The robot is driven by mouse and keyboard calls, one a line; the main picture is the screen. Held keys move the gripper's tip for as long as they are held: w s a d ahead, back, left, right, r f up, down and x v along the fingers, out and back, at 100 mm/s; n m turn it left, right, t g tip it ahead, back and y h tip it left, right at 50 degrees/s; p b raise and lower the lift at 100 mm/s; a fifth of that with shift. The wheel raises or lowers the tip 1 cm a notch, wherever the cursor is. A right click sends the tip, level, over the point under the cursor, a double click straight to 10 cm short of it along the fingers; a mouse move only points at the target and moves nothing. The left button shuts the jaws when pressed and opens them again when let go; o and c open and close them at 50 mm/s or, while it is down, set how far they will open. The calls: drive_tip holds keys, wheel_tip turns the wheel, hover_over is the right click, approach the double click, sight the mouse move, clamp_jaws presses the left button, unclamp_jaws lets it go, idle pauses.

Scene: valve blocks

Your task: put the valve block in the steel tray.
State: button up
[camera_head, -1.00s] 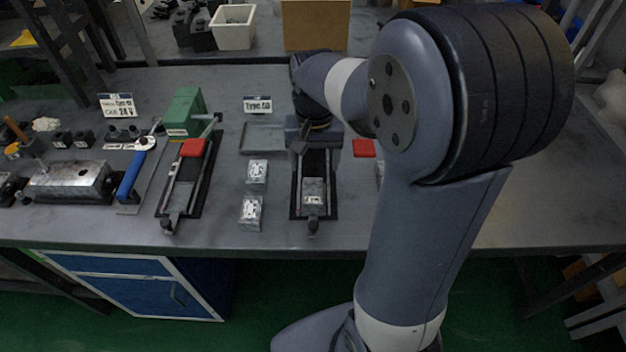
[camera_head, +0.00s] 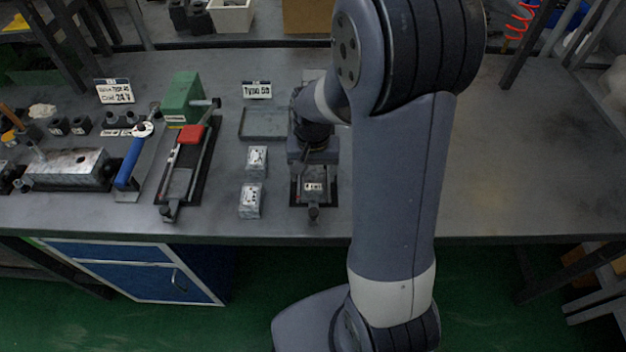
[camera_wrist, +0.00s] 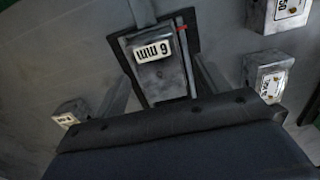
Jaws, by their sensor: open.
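Two grey valve blocks with white labels stand on the bench left of my arm, a rear one (camera_head: 257,162) and a front one (camera_head: 250,201). The shallow steel tray (camera_head: 263,123) lies behind them, in front of a "Type 50" sign; its visible floor is empty. My gripper (camera_head: 313,158) is over the rail fixture right of the blocks. In the wrist view my open gripper (camera_wrist: 162,68) has its fingers either side of the fixture's part labelled "6 mm" (camera_wrist: 155,52). That view also shows blocks at right (camera_wrist: 265,76) and one at left (camera_wrist: 70,112).
A second rail fixture with a red piece (camera_head: 190,134) and a green block (camera_head: 183,97) stand to the left. A blue-handled tool (camera_head: 131,163) and metal box (camera_head: 68,168) lie further left. The bench right of my arm is clear.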

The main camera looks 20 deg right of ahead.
drive_tip(key=shift+f, duration=0.3)
drive_tip(key=shift+c, duration=0.3)
drive_tip(key=shift+r, duration=0.1)
drive_tip(key=c, duration=1.4)
